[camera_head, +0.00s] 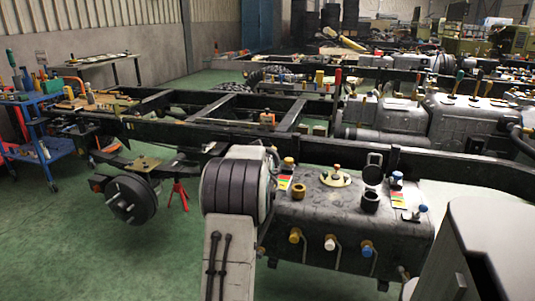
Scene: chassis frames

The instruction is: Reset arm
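My arm stands at the bottom centre of the head view, a light grey link with two black cables rising to a thick black ribbed joint. My gripper does not show; I cannot tell whether it lies behind the joint or outside the view. Just right of the joint is a dark metal tank (335,245) on the chassis frame. On its top are a yellow-ringed neck (299,191), a brass fitting (337,178), an open black neck (370,201) and a blue cap (397,178). In the picture my arm overlaps the tank's left end.
The long black chassis frame (170,131) crosses the view. A wheel hub (130,199) and a red stand (179,193) are at the left. A blue tool cart (34,150) stands at the far left. Green floor (110,265) is clear at the lower left.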

